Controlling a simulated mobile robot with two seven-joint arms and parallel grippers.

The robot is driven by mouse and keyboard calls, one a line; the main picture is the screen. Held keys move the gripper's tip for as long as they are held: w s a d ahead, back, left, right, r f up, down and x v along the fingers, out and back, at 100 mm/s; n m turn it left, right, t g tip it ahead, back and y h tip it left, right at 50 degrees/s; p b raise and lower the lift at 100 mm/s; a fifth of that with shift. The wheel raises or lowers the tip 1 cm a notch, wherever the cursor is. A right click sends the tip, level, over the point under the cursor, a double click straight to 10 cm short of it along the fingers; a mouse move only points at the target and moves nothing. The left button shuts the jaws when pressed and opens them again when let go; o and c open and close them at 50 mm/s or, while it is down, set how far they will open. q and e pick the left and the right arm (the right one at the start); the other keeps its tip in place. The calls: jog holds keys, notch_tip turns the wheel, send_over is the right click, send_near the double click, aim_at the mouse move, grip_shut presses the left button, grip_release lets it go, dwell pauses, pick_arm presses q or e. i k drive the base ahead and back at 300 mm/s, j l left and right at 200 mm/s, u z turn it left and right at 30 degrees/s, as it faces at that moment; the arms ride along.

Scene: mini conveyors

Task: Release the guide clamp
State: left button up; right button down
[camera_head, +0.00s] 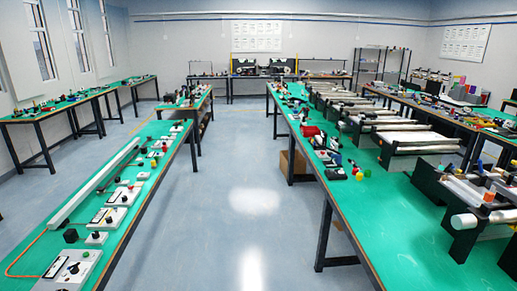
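Several mini conveyors stand in a row on the long green table (378,216) at the right. The nearest conveyor (462,196) has dark side plates, a white roller at its front end and small coloured parts on top. An orange part (489,197) sits on it; I cannot tell whether this is the guide clamp. Another conveyor (414,143) with a pale belt lies behind it. No guide clamp can be made out clearly at this distance. Neither of my grippers is in view.
A green table (60,213) at the left carries switch boxes and a long pale bar (95,185). A wide clear floor aisle (247,190) runs between the tables. A cardboard box (292,163) sits under the right table. Shelving (368,65) stands at the back.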

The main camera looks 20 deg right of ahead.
aim_at(479, 160)
jog(key=i+z, duration=0.25)
jog(key=i, duration=0.25)
jog(key=i+z, duration=0.25)
jog(key=i, duration=0.2)
jog(key=i+j+z, duration=0.25)
jog(key=i, duration=0.25)
jog(key=i+j+z, duration=0.2)
jog(key=i+z, duration=0.3)
jog(key=i+j+z, duration=0.85)
jog(key=j, duration=0.25)
